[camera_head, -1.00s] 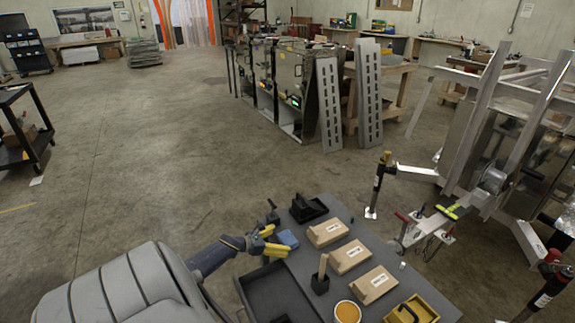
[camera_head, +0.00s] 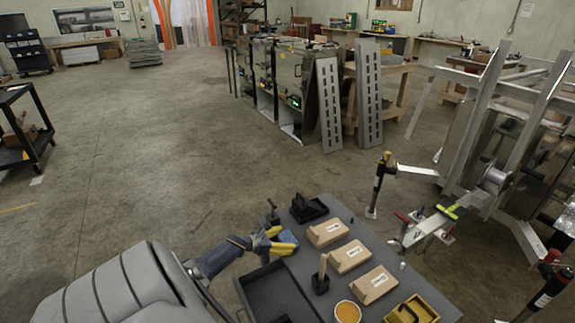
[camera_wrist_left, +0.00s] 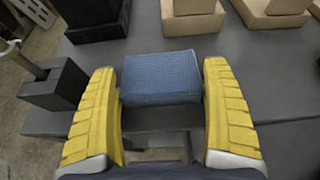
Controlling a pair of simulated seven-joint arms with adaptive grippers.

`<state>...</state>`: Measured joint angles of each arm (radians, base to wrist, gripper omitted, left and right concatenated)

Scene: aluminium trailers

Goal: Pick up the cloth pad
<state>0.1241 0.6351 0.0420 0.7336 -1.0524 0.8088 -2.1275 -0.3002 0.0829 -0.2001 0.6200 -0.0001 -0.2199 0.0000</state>
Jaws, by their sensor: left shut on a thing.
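The cloth pad is a small blue block-shaped pad (camera_head: 288,235) at the left edge of the grey table in the head view. In the left wrist view the pad (camera_wrist_left: 160,78) lies between the two yellow fingers, its textured top facing the camera. My left gripper (camera_head: 282,242) reaches in from the left and is shut on the pad; it also shows in the left wrist view (camera_wrist_left: 162,95). I cannot tell whether the pad is clear of the tabletop. My right gripper is in neither view.
On the grey table (camera_head: 346,216) stand tan boxes (camera_head: 349,257), a black holder (camera_head: 308,208), a black block with a wooden handle (camera_head: 320,282), an orange-topped round container (camera_head: 347,312) and a yellow tray (camera_head: 431,307). A dark open tray (camera_head: 262,287) lies close to my gripper.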

